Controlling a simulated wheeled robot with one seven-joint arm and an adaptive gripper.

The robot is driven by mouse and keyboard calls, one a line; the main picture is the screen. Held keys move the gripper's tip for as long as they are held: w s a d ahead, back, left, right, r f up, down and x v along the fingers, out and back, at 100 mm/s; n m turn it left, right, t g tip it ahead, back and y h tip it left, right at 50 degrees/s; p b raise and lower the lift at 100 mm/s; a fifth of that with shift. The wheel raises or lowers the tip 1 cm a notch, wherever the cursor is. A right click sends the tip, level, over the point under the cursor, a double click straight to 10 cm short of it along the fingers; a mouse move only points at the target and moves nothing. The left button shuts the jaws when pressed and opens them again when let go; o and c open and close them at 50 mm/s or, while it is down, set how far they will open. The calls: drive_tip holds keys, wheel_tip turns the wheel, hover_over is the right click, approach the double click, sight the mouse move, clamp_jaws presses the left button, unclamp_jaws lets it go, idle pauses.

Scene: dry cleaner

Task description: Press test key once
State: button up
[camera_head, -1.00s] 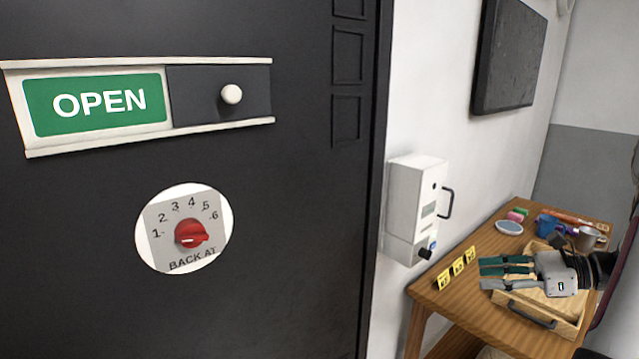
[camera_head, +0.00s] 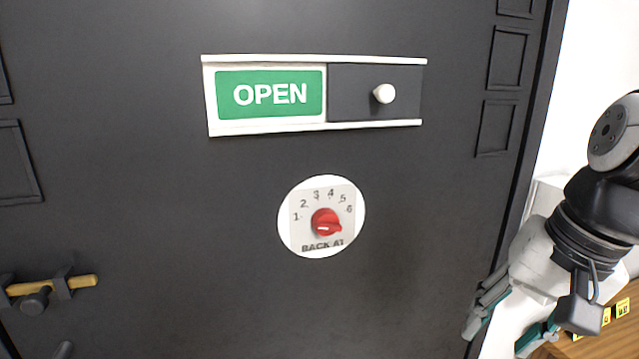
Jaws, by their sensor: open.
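My gripper (camera_head: 507,326) is at the lower right, beside the door's right edge, its grey and teal fingers spread apart with nothing between them. A white wall box (camera_head: 547,190) shows only as a small part behind my arm. My arm hides most of it, and no test key can be made out at this moment. How far the fingertips are from the box cannot be told.
A dark door (camera_head: 150,200) fills most of the view. It bears a green OPEN sign (camera_head: 269,94) with a slider knob (camera_head: 384,93), a red BACK AT dial (camera_head: 325,222) and a yellow-handled bolt (camera_head: 60,287). A wooden table (camera_head: 565,349) shows at the lower right.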

drive_tip(key=shift+s+a+r+n+t+h, duration=0.25)
drive_tip(key=shift+s+a+n+t, duration=0.3)
drive_tip(key=shift+n, duration=0.5)
drive_tip(key=shift+s+a+r+n+t+h, duration=0.3)
drive_tip(key=shift+s+a+n+t, duration=0.15)
drive_tip(key=shift+s+n, duration=0.4)
drive_tip(key=shift+s+a+r+n+t+h, duration=0.25)
drive_tip(key=shift+s+a+n+t, duration=0.25)
drive_tip(key=shift+n, duration=0.7)
